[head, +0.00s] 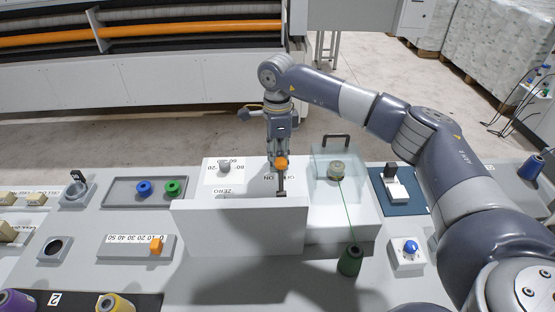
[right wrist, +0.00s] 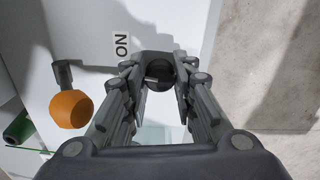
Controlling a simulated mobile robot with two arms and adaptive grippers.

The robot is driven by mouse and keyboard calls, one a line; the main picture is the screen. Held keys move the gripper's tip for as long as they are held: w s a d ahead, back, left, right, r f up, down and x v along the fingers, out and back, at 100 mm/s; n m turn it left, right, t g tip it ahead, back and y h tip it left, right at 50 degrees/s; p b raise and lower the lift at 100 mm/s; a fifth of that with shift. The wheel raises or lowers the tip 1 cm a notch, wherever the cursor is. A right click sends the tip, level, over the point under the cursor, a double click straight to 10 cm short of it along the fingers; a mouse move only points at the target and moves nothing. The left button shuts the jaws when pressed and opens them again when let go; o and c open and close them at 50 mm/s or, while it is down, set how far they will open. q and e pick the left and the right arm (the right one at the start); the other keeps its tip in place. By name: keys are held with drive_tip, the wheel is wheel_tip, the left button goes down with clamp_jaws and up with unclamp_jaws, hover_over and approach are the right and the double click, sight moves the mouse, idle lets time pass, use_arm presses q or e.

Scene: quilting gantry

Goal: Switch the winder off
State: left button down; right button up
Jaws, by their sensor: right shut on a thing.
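The winder (head: 228,235) is a white box with a sloped panel. A clear cover (head: 320,165) on its right stands over a bobbin (head: 337,171) with green thread. OFF and ON labels show on the panel, partly hidden by my gripper. An orange ball (head: 281,162) on a dark stem stands there; in the right wrist view the orange ball (right wrist: 69,109) is left of my fingers, apart from them. My right gripper (head: 281,149) is at the panel, shut on a dark round piece (right wrist: 158,70) beside the ON label (right wrist: 121,45). My left gripper is out of view.
A grey dial (head: 224,167) with numbers and a ZERO label is left of the gripper. A green thread cone (head: 350,261) stands in front. A tray (head: 117,192) with blue and green spools lies left; a blue-knobbed box (head: 407,266) lies right.

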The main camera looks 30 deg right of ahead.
drive_tip(key=n+b, duration=0.1)
drive_tip(key=n, duration=0.3)
drive_tip(key=shift+w+r, duration=0.1)
drive_tip(key=shift+r+n+b, duration=0.1)
drive_tip(key=shift+n+b, duration=0.35)
drive_tip(key=shift+n, duration=1.25)
drive_tip(key=o, duration=0.7)
drive_tip(key=shift+w, duration=0.1)
drive_tip(key=shift+o, duration=0.5)
wheel_tip(320, 180, up, 12)
